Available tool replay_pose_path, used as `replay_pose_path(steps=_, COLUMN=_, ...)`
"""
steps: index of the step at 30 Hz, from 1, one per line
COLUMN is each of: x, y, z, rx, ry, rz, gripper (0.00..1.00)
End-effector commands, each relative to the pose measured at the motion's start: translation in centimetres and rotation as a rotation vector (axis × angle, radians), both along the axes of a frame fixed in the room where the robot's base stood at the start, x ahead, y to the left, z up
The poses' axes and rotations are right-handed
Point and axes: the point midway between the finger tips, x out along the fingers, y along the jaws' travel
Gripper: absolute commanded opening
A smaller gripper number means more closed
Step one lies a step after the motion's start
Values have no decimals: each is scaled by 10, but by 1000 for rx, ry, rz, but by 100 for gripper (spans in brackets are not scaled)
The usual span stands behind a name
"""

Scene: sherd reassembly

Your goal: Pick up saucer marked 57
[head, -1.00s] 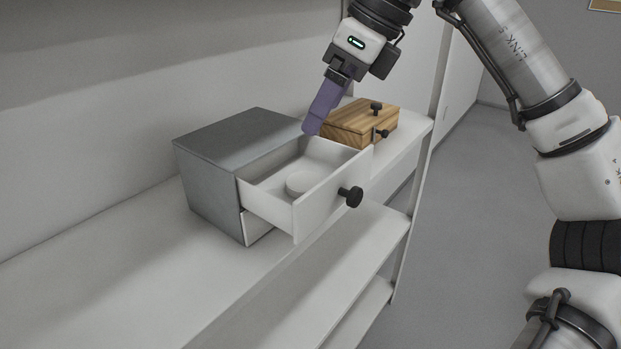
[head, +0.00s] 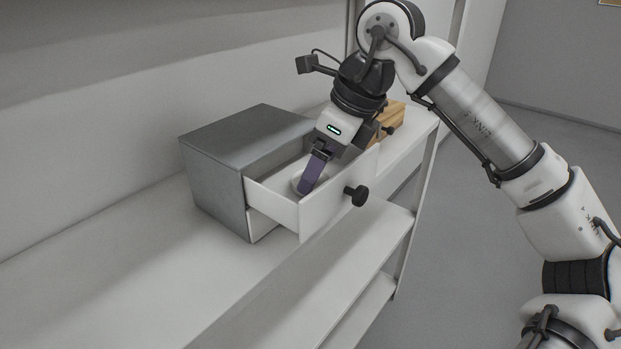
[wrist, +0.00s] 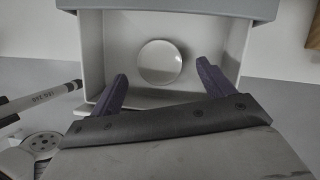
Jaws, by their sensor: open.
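A small white round saucer (wrist: 160,62) lies in the open drawer (wrist: 107,45). No number can be read on it. In the head view the saucer (head: 296,181) is mostly hidden behind my gripper (head: 305,189), whose fingers reach down into the drawer (head: 272,200). In the wrist view my gripper (wrist: 163,84) is open, with its two purple fingers apart and nothing between the tips. The saucer appears just beyond the fingertips, roughly centred between them. I cannot tell whether the fingers touch it.
The grey cabinet (head: 215,175) stands on a white shelf (head: 120,270). The drawer's front panel with its black knob (head: 356,195) stands close beside my gripper. A wooden box (head: 397,115) is behind my wrist, partly hidden. The shelf left of the cabinet is clear.

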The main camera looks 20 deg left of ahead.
Motion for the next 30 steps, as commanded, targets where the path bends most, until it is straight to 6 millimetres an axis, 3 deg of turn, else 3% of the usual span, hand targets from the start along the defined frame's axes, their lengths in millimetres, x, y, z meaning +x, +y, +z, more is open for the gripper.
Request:
replay_pose_path(steps=6, x=1, y=9, z=-20, rx=1, ry=0, rz=-1, gripper=81)
replay_pose_path(steps=13, x=1, y=9, z=-21, rx=1, ry=-1, rz=-1, gripper=79)
replay_pose_path(steps=24, x=1, y=9, z=-21, rx=0, ry=-1, rz=0, gripper=31)
replay_pose_path(steps=30, x=1, y=9, z=-20, rx=1, ry=-1, rz=0, gripper=31)
